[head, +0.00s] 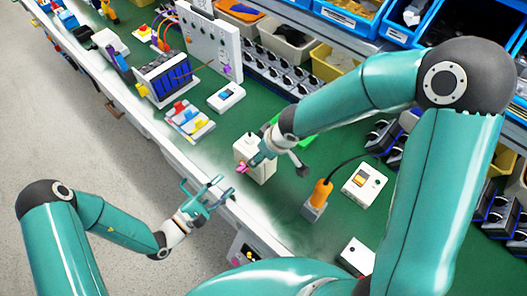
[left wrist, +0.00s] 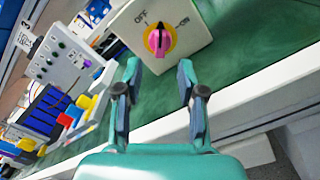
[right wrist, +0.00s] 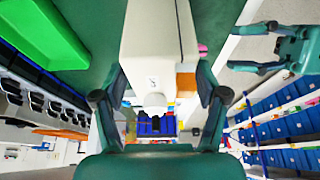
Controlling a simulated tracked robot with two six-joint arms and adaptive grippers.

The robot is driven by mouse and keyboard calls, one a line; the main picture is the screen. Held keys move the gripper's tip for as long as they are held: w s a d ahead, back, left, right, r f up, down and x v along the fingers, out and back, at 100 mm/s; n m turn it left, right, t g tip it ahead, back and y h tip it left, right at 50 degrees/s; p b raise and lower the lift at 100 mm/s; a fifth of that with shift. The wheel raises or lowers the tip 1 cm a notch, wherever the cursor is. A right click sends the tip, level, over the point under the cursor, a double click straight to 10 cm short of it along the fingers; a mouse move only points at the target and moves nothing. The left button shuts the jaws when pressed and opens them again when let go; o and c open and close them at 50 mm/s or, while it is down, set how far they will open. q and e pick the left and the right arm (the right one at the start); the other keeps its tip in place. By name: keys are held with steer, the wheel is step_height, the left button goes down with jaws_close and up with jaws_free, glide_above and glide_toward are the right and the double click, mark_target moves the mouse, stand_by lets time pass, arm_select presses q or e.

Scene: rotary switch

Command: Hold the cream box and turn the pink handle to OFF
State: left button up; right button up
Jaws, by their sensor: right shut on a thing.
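The cream box (head: 247,151) stands on the green worktop near its front edge. Its face shows in the left wrist view (left wrist: 199,42), with a yellow dial and the pink handle (left wrist: 158,42). The handle stands roughly upright in that picture, between the OFF mark at left and the ON mark at right. My right gripper (head: 279,146) is shut on the box, with a finger on each side in the right wrist view (right wrist: 158,85). My left gripper (head: 212,192) is open and empty, in front of the box and apart from the handle (head: 241,168).
An orange-topped device (head: 319,196) with a cable and a white switch box (head: 365,183) stand right of the cream box. A tray of coloured blocks (head: 190,122) lies to its left. Bins (head: 291,43) line the back. Worktop just left of the box is clear.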

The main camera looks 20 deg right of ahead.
mark_target(238, 172)
arm_select(q)
steer(key=shift+c, duration=0.2)
steer(key=shift+x, duration=2.5)
steer(key=shift+c, duration=0.3)
steer(key=shift+s, duration=0.1)
jaws_close()
